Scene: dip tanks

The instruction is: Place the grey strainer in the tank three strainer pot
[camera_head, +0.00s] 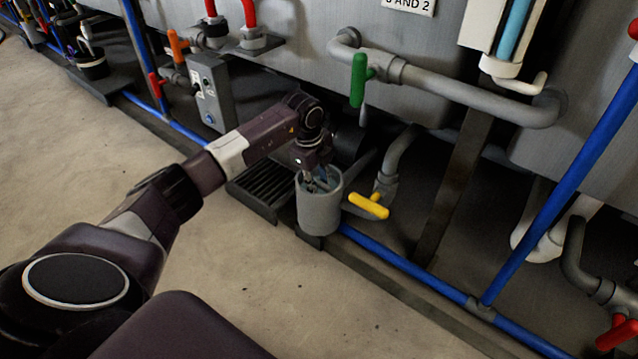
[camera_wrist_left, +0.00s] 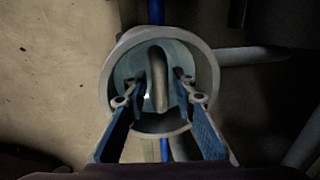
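A grey cylindrical pot (camera_head: 320,212) stands upright by the tanks in the head view, and its round rim (camera_wrist_left: 115,70) shows in the left wrist view. Inside it is a grey strainer with a rounded upright handle (camera_wrist_left: 160,88); the rest of the strainer is mostly hidden by the pot wall and shadow. My left gripper (camera_head: 320,181) points down into the mouth of the pot. Its two fingers are apart, one on each side of the handle, with a visible gap to it on both sides. My right gripper is not in view.
A yellow-handled valve (camera_head: 368,206) is close to the right of the pot. A green-handled valve (camera_head: 358,80) and a thick grey pipe (camera_head: 470,92) are above. Blue pipes (camera_head: 405,264) run low along the tanks. A black pot (camera_head: 93,66) is at far left. The floor in front is clear.

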